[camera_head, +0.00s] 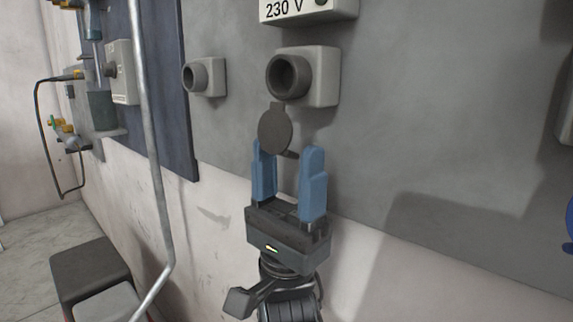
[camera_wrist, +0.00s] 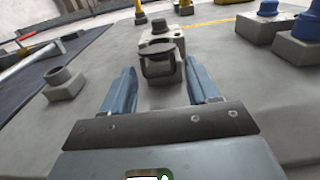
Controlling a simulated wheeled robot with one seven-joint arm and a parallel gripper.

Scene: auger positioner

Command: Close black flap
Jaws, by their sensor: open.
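The black flap (camera_head: 275,129) is a round dark disc that hangs open below the grey socket (camera_head: 305,76) on the wall panel. The socket's round dark opening is uncovered. My gripper (camera_head: 288,160) is open, with its two blue fingers just below and to either side of the flap. In the wrist view the flap (camera_wrist: 159,62) shows in front of the socket (camera_wrist: 160,45), beyond and between the open fingers of my gripper (camera_wrist: 163,85). I cannot tell whether a finger touches the flap.
A smaller grey socket (camera_head: 204,77) sits to the left. A box marked 230 V (camera_head: 308,8) is above. A metal pipe (camera_head: 148,130) runs down at left, near dark boxes (camera_head: 88,275) on the floor. The panel to the right is mostly clear.

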